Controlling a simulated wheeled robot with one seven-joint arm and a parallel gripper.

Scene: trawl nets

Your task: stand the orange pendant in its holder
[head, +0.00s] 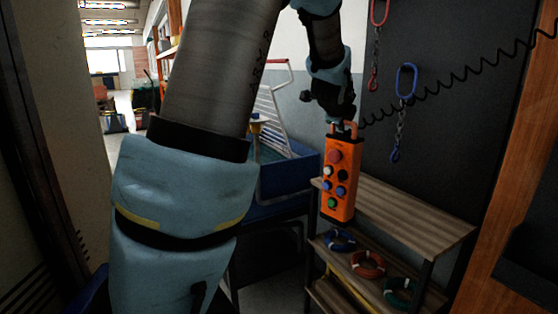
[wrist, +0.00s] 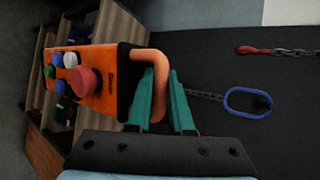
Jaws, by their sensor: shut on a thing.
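In the wrist view the green fingers (wrist: 162,98) close around the handle bar, and the pendant (wrist: 98,80) extends to the left. I cannot make out the holder in either view; the pendant and my arm may hide it.
The shelf unit's top board (head: 400,212) looks bare. Blue, red and green rings (head: 368,264) lie on the board below. A black coiled cable (head: 470,72) runs up to the right. Chains with a blue link (head: 406,80) hang on the dark wall. A blue bin (head: 285,175) stands at left.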

